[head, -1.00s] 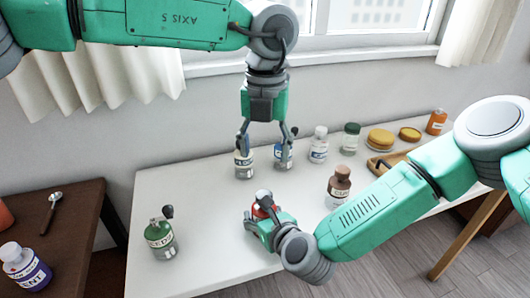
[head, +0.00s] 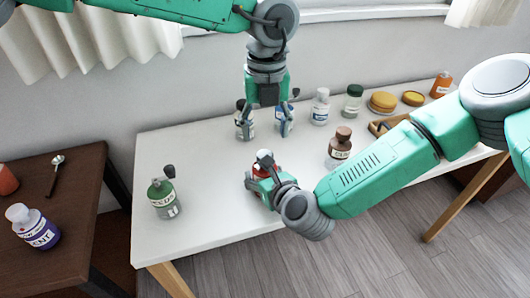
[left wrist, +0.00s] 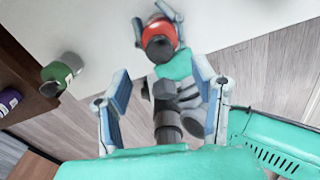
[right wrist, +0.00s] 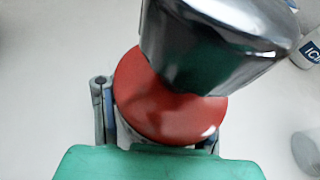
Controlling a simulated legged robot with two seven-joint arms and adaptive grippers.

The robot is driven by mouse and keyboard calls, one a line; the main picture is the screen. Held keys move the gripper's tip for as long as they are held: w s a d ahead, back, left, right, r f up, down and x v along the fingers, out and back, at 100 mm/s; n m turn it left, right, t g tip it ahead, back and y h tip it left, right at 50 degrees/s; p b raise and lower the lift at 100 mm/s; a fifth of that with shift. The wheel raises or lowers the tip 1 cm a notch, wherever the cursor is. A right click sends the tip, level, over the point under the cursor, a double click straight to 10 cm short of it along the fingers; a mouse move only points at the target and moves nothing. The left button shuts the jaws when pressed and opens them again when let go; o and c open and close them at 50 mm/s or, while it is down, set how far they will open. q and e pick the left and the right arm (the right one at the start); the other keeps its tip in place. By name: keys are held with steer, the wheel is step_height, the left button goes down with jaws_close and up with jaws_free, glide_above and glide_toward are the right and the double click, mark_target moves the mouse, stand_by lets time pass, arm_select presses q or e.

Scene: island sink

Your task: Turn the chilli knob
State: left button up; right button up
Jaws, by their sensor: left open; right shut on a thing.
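The chilli shaker is a red-topped jar (head: 259,169) with a shiny dark metal knob (right wrist: 215,45) on top. It stands at the front middle of the white table. My right gripper (head: 257,181) is low around the jar and shut on it below the red lid (right wrist: 170,100). Its fingers are partly hidden by the lid. The left wrist view also shows the red top (left wrist: 160,32) and dark knob between the right gripper's fingers. My left gripper (head: 268,100) is open and empty, pointing down, above and behind the jar, apart from the knob.
A green-topped jar with a knob (head: 163,197) stands at the table's left. Small bottles (head: 320,107) line the back, and a brown-capped bottle (head: 340,147) stands right of the jar. A dark side table (head: 75,200) holds a purple-labelled bottle (head: 33,228).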

arm_select(q)
step_height(320, 180, down, 7)
steer(key=shift+r, duration=0.1)
stand_by(0.3)
steer(key=c, duration=1.2)
